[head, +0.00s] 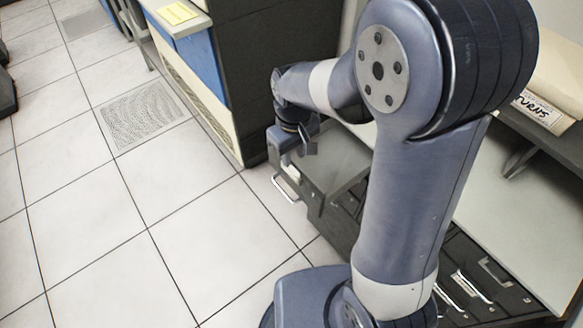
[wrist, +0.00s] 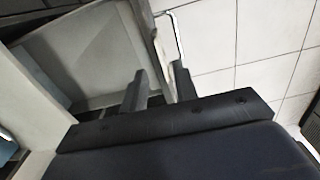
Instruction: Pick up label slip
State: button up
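I cannot make out for certain which paper is the label slip. A small yellow paper (head: 178,13) lies on top of the blue and cream cabinet at the upper left. My gripper (head: 303,150) is by the front of a pulled-out grey drawer (head: 335,160), near its chrome handle (head: 285,188). The drawer's bare grey inside (wrist: 85,50) shows left of the fingers. Its handle (wrist: 180,38) lies just beyond them. My arm hides part of the drawer in the head view.
The blue and cream cabinet (head: 200,75) stands behind my gripper. A folder with a label ending in "TURNS" (head: 540,108) lies on the desk at right. Closed dark drawers (head: 470,255) are at lower right. The tiled floor at left (head: 100,220) is clear.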

aim_at(293, 166)
notch_tip(293, 166, down, 4)
jog(key=shift+f, duration=0.1)
grip_shut()
dwell(0.4)
